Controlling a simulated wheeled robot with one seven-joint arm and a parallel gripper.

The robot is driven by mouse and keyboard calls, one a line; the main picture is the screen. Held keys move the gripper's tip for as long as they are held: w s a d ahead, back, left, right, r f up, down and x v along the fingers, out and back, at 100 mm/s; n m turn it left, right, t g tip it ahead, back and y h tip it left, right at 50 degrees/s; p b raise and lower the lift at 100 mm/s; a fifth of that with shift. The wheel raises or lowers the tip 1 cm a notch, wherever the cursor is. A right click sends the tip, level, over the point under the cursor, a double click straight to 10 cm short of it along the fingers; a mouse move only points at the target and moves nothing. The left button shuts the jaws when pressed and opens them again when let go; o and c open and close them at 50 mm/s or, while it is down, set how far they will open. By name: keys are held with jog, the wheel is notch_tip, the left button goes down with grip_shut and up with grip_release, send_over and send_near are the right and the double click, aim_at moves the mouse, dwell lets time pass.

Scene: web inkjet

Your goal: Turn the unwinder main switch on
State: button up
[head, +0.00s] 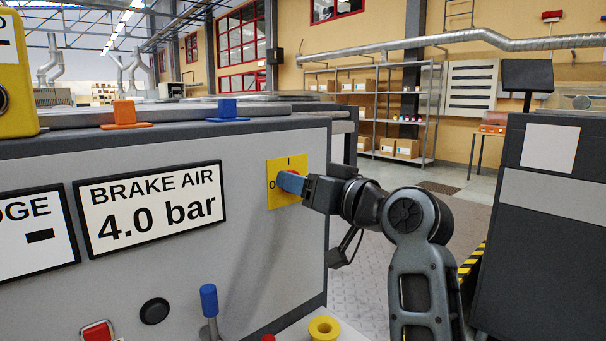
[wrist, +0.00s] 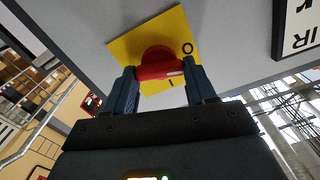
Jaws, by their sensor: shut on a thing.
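The unwinder main switch is a red knob (wrist: 160,65) on a yellow plate (head: 276,198) on the grey machine's front panel. The plate has an O mark at its left and an I mark at its top in the head view. My gripper (head: 290,183) reaches in from the right and is shut on the red knob, one finger on each side in the wrist view (wrist: 160,70). A white mark shows on the knob's right part in the wrist view. In the head view the fingers hide most of the knob, so its exact angle is hard to tell.
A "BRAKE AIR 4.0 bar" sign (head: 150,208) is left of the switch. Below are a black button (head: 155,311), a blue-topped lever (head: 209,300) and a yellow ring-shaped part (head: 324,329). A dark cabinet (head: 545,230) stands at the right, with floor between.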

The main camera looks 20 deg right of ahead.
jog(key=m+p, duration=0.6)
jog(key=m, duration=0.1)
jog(key=m+p, duration=0.7)
jog(key=shift+d+f+m, duration=0.15)
jog(key=shift+d+m, duration=0.05)
jog(key=shift+m, duration=0.1)
jog(key=shift+f, duration=0.1)
dwell(0.4)
jog(key=o, duration=1)
jog(key=shift+o, duration=0.2)
jog(key=b+v, duration=0.1)
jog(key=v, duration=0.6)
jog(key=shift+s, duration=0.3)
jog(key=shift+d, duration=0.1)
